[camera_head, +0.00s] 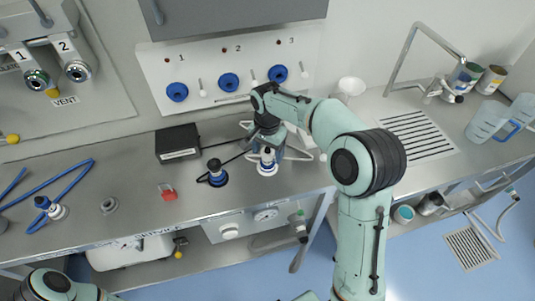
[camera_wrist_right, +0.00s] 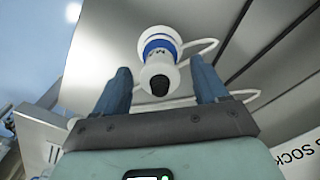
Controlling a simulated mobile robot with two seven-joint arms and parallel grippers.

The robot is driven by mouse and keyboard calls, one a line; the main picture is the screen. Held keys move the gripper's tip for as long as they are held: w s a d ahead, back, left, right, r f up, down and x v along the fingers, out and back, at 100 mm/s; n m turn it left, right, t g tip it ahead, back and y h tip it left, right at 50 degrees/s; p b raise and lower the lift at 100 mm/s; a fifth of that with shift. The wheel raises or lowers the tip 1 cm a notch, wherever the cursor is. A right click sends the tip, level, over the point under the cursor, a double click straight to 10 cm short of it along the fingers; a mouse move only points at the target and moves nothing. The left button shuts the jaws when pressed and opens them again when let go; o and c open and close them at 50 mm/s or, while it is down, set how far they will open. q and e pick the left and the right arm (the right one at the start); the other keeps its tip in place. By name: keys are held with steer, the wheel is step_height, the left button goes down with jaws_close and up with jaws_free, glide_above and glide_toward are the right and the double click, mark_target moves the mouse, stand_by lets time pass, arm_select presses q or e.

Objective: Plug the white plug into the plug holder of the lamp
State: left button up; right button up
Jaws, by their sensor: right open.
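The white plug (camera_head: 267,162) with a blue band stands on the metal bench, just below my right gripper (camera_head: 266,147). In the right wrist view the plug (camera_wrist_right: 158,62) shows between the two blue-grey fingers of the open right gripper (camera_wrist_right: 162,82), its dark tip towards the palm. A gap shows on each side, and a white cable curves behind it. I cannot tell for sure which item is the lamp's plug holder; three blue round sockets (camera_head: 229,82) sit on the wall panel, numbered 1 to 3. My left gripper is out of view.
A dark blue plug (camera_head: 216,172) and a black box (camera_head: 178,144) are left of the white plug. A red item (camera_head: 168,192), a metal ring (camera_head: 109,205) and a blue-cabled plug (camera_head: 50,207) lie further left. A sink tap (camera_head: 424,60) stands right.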

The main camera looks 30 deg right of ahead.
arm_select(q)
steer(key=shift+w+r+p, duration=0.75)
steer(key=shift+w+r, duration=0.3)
arm_select(e)
step_height(320, 180, up, 11)
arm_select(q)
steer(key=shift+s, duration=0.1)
